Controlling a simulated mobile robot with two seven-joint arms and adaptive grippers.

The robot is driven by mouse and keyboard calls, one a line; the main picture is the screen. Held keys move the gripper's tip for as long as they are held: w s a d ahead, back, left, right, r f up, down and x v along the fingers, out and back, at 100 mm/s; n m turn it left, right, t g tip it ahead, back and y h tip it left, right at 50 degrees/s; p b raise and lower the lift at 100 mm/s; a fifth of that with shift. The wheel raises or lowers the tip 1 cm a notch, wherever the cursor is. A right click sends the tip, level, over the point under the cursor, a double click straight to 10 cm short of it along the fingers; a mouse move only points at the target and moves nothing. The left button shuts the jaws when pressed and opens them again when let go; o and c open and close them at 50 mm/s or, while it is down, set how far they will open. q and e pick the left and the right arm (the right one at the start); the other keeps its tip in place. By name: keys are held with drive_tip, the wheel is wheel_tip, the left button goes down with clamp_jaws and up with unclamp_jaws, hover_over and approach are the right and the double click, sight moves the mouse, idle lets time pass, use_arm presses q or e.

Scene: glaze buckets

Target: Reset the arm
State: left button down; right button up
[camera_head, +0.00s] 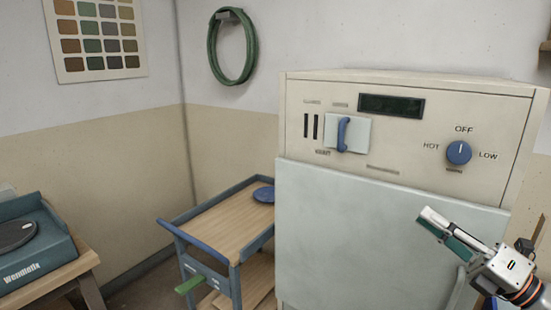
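My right gripper (437,225) comes in from the lower right, in front of the pale front panel (360,220) of a cream kiln-like machine. Its fingers point up and left, look close together, and hold nothing that I can make out. I cannot tell whether a narrow gap is left between them. The gripper is below the blue knob (459,153), apart from it in the picture. The knob's white mark points up toward OFF, between HOT and LOW. My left gripper is not in view.
A blue cart (220,235) with a wooden top stands left of the machine, with a blue disc (264,194) on it. A teal box (35,250) sits on a wooden table at the far left. A blue handle (343,134) sticks out from the machine's control panel.

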wheel_tip(320, 180, down, 19)
drive_tip(key=s+m+t+h, duration=0.25)
drive_tip(key=m+h, duration=0.55)
drive_tip(key=m, duration=0.7)
drive_tip(key=s+a+f+m+g+h, duration=0.1)
drive_tip(key=s+a+f+m, duration=0.3)
drive_tip(key=f, duration=0.5)
drive_tip(key=s+a+f+m+g+h, duration=0.1)
drive_tip(key=s+a+f+m+g, duration=0.3)
drive_tip(key=s+f, duration=0.4)
drive_tip(key=s+a+f+m+g+h, duration=0.1)
drive_tip(key=s+a+f+m+g, duration=0.2)
drive_tip(key=f, duration=0.9)
drive_tip(key=s+m, duration=0.2)
drive_tip(key=s, duration=0.1)
drive_tip(key=shift+s+a, duration=0.25)
drive_tip(key=shift+a, duration=0.15)
drive_tip(key=shift+r, duration=0.1)
